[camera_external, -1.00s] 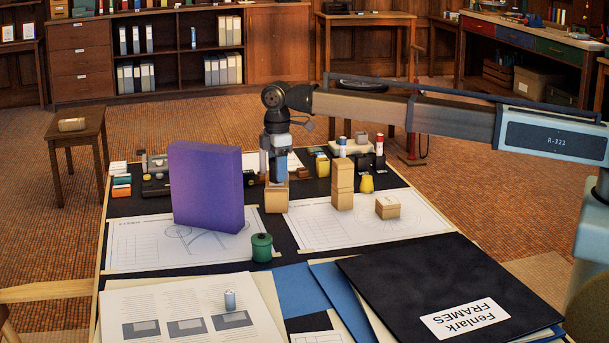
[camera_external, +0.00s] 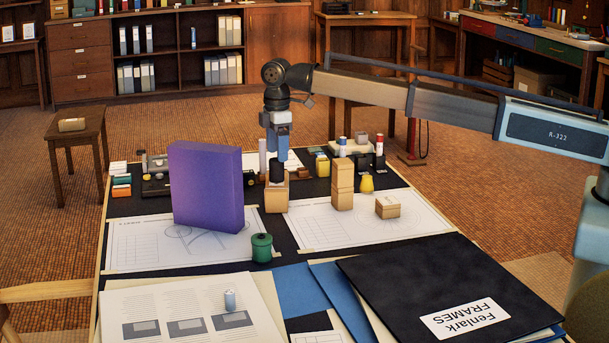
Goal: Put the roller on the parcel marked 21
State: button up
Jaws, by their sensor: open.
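A tan box-shaped parcel (camera_external: 276,197) stands near the middle of the drafting board. A dark upright cylinder (camera_external: 277,173), which may be the roller, stands on its top. My gripper (camera_external: 277,155) is open, pointing down just above the dark cylinder; whether the fingertips still overlap its top I cannot tell. No number is legible on any parcel.
A tall purple block (camera_external: 206,188) stands just left of the parcel. A green canister (camera_external: 262,248) is in front. Bottles and small items stand behind.

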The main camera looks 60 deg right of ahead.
jog(key=shift+r, duration=3.05)
